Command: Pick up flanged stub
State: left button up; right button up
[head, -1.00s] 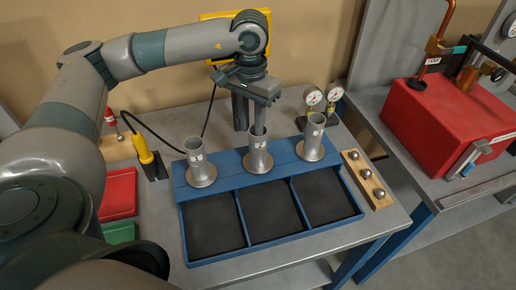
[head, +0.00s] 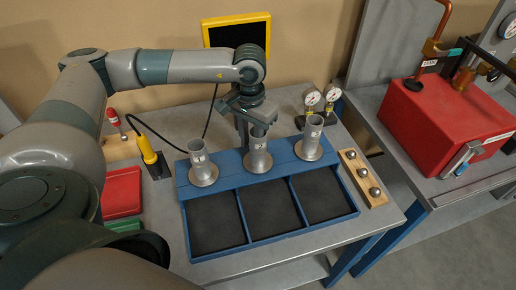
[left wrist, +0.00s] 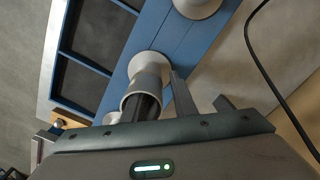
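Three grey metal flanged stubs stand upright in a row on the blue rack's back ledge: left stub (head: 201,165), middle stub (head: 257,155) and right stub (head: 311,142). My left gripper (head: 251,125) points down at the middle stub. In the left wrist view, one dark finger reaches into the mouth of this stub (left wrist: 148,78), and another stands outside beside its wall. The fingers are apart, with the stub wall between them; I see no clear grip. The finger inside is partly hidden by the rim. My right gripper is not in view.
The blue rack (head: 247,243) has three empty dark compartments in front. A wooden block with steel balls (head: 362,180) lies to its right, two gauges (head: 320,105) behind. A yellow-handled tool (head: 148,150) and red tray (head: 121,192) are at left. A red case (head: 455,120) sits on another bench.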

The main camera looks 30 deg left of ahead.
pick_arm(q)
jog(key=shift+f, duration=0.45)
jog(key=shift+c, duration=0.3)
grip_shut()
jog(key=shift+r, duration=0.1)
dwell(1.0)
